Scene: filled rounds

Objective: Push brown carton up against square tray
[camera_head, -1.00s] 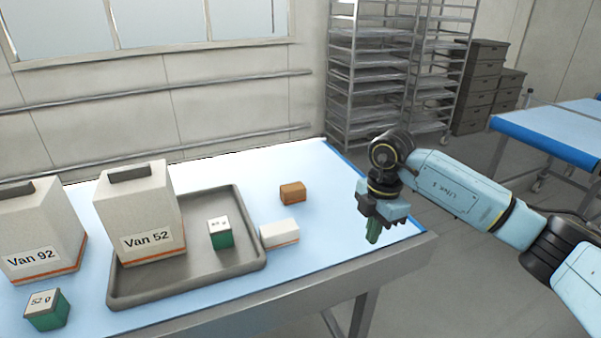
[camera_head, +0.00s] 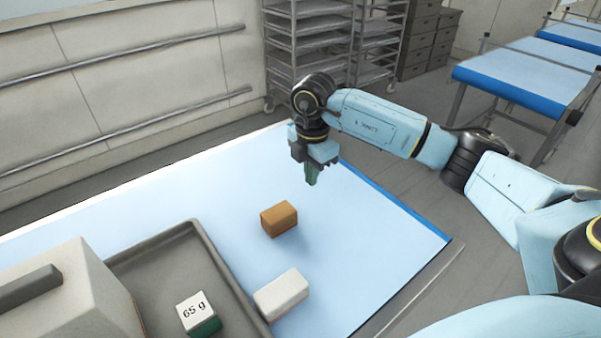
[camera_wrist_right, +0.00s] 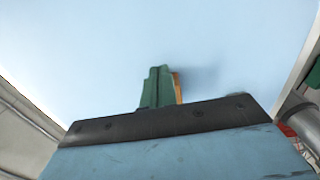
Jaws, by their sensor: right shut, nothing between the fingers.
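The brown carton (camera_head: 279,218) stands on the blue table top, apart from the grey square tray (camera_head: 223,262), whose edge lies to its left. A white carton (camera_head: 281,294) stands nearer, close beside the tray's right rim. My right gripper (camera_head: 312,180) is shut and empty, fingers pointing down, above the table beyond the brown carton and a little to its right. In the right wrist view the shut green fingers (camera_wrist_right: 156,87) show, with a sliver of the brown carton (camera_wrist_right: 177,86) behind them. My left gripper is not in view.
The blue table top (camera_head: 370,240) is clear right of the cartons. A rack (camera_head: 308,45) stands behind the table.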

